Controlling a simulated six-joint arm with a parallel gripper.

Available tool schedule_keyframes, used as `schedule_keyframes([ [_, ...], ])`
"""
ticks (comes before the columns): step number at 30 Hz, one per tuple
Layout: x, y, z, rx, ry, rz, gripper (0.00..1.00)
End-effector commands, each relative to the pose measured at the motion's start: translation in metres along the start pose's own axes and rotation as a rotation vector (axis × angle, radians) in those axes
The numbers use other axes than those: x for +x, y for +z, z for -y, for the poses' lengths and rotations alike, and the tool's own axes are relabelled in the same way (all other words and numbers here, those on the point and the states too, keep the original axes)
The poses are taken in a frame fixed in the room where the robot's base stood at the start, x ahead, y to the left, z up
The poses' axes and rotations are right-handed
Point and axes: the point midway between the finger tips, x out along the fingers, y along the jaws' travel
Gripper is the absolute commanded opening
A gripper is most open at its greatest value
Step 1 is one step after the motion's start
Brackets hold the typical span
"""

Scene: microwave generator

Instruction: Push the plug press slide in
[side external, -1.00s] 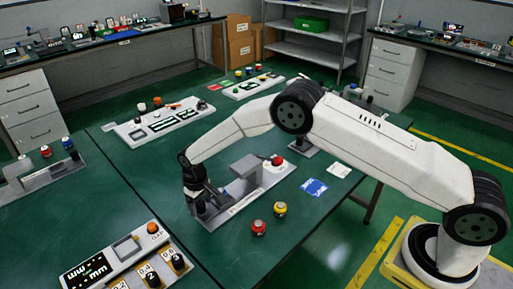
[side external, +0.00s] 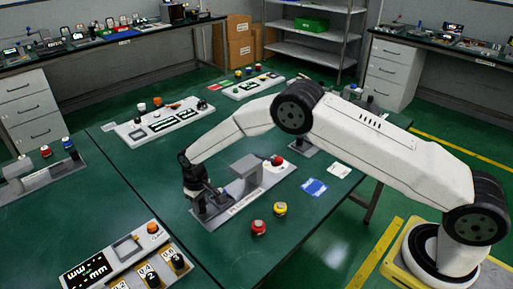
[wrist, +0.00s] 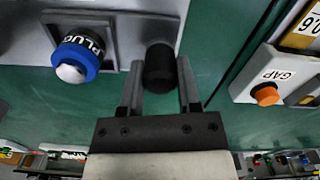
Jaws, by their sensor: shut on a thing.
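The grey plug press (side external: 243,182) stands on the green table under and beside my gripper. A black knob (wrist: 160,70), which I take to be the slide's handle, sits between the two fingers of my gripper (wrist: 160,92). The gripper is shut on this knob. In the side view my gripper (side external: 200,204) points down at the near-left end of the press base. A blue plug part marked "PLUG" (wrist: 78,57), with a pale round tip, sits left of the knob in the wrist view. How far in the slide sits cannot be told.
A panel marked "GAP" with an orange button (wrist: 267,95) lies right of the gripper in the wrist view. A red button (side external: 259,227) and a yellow button (side external: 280,208) stand on the table near the press.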

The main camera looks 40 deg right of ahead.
Motion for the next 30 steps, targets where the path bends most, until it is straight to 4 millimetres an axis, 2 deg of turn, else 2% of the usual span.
schedule_keyframes([
  [22,-0.001,0.0,-0.002,0.0,0.0,0.0,0.0],
  [26,-0.001,0.002,-0.014,0.002,0.0,0.0,0.0],
  [30,-0.001,0.008,-0.041,0.005,0.0,0.0,0.0],
])
